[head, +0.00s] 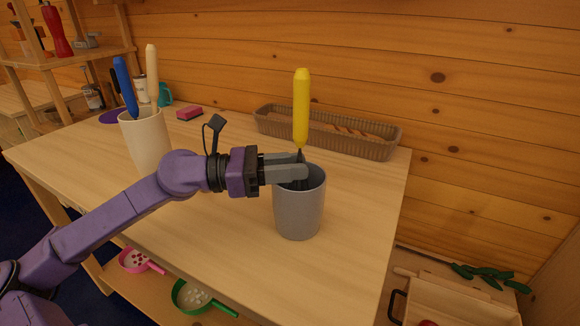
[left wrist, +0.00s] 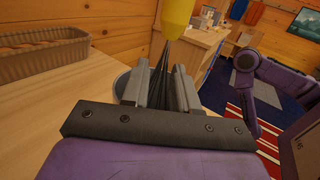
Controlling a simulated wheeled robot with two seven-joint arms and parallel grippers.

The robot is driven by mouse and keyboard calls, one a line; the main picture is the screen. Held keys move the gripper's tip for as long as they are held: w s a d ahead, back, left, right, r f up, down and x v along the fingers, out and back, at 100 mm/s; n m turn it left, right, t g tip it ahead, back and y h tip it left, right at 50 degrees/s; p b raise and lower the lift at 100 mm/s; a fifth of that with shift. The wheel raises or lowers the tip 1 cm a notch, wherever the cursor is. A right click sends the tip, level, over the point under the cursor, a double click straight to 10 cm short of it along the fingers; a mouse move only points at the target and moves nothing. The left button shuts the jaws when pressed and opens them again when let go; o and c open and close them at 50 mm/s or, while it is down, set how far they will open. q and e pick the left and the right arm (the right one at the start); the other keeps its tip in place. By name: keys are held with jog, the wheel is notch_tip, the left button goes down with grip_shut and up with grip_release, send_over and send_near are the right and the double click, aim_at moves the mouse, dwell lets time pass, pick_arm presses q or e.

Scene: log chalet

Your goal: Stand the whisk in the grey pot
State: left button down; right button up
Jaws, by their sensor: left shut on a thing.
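The whisk (head: 301,108) has a yellow handle that points up, with dark wires below. My left gripper (head: 300,172) is shut on the whisk just below its handle, at the rim of the grey pot (head: 298,212). The whisk is upright, and its lower wires are hidden by the fingers and the pot wall. In the left wrist view the whisk's dark wires (left wrist: 160,75) pass between the two fingers (left wrist: 158,88). A bit of the grey pot (left wrist: 121,82) shows behind them. My right gripper is not in view.
A cream pot (head: 146,142) with a blue-handled and a pale-handled utensil stands to the left, behind my arm. A brown basket (head: 370,146) with bread lies at the back of the table. A pink sponge (head: 189,113) is at the back left. The table's right edge is near the grey pot.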

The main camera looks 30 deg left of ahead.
pick_arm(q)
jog(key=c, duration=0.8)
grip_release()
jog(key=shift+b+v, duration=1.1)
jog(key=shift+v, duration=4.2)
jog(key=shift+f, duration=0.15)
